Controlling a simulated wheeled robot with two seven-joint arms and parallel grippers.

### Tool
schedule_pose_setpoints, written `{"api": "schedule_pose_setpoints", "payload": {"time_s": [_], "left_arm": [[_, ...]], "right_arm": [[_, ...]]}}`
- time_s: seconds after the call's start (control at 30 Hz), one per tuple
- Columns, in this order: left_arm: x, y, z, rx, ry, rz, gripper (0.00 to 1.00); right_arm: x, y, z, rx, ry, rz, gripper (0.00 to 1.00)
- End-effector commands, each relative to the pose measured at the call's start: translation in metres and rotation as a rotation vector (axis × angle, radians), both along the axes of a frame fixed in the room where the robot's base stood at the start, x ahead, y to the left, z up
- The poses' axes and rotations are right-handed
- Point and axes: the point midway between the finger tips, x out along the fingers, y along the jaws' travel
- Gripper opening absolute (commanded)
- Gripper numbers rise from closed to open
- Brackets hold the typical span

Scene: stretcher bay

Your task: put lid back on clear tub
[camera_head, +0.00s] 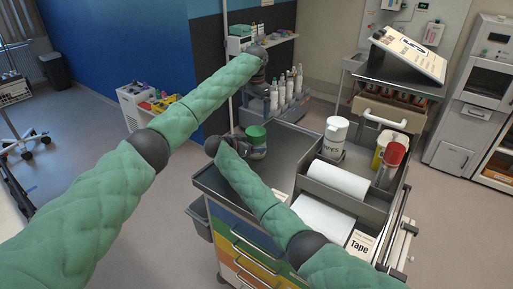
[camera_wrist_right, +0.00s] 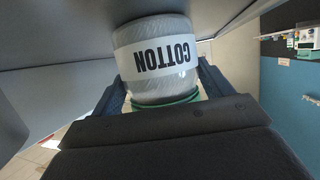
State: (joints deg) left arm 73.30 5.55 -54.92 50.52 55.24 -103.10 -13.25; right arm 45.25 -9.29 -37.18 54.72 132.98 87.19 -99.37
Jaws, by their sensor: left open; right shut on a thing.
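The clear tub (camera_wrist_right: 152,57) with a white COTTON label fills the middle of the right wrist view, which is upside down. The green lid (camera_wrist_right: 165,103) lies at the tub's mouth, partly hidden by my right gripper (camera_wrist_right: 161,80), whose fingers are on either side. The gripper is shut on the lid; whether the lid is fully seated cannot be told. In the head view the green lid (camera_head: 256,131) tops the tub (camera_head: 258,151) on the cart's far left corner. My left gripper (camera_head: 261,50) is raised beyond the cart, its jaws hardly visible.
The cart top (camera_head: 290,150) has bare dark room right of the tub. A grey tray (camera_head: 352,200) holds a white canister (camera_head: 334,138), a paper roll (camera_head: 338,178), a red-capped container (camera_head: 391,165) and a yellow one. A shelf with several bottles (camera_head: 287,88) stands behind.

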Motion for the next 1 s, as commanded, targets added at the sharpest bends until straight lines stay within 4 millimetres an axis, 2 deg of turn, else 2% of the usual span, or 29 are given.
{"api": "schedule_pose_setpoints", "payload": {"time_s": [0.03, 0.13, 0.43, 0.8, 1.0], "left_arm": [[0.000, 0.000, 0.000, 0.000, 0.000, 0.000, 1.00], [0.000, 0.000, 0.000, 0.000, 0.000, 0.000, 1.00], [0.000, 0.000, -0.003, 0.000, 0.000, 0.000, 1.00], [0.000, 0.000, -0.031, 0.000, 0.000, 0.000, 1.00], [0.000, 0.000, -0.037, 0.000, 0.000, 0.000, 1.00]], "right_arm": [[0.000, 0.000, 0.000, 0.000, 0.000, 0.000, 0.81], [0.000, 0.000, 0.000, 0.000, 0.000, 0.000, 1.00], [-0.002, 0.003, 0.000, 0.001, 0.000, 0.001, 1.00], [-0.034, 0.039, 0.016, 0.003, 0.001, 0.000, 1.00], [-0.045, 0.051, 0.026, 0.001, 0.001, 0.000, 1.00]]}}
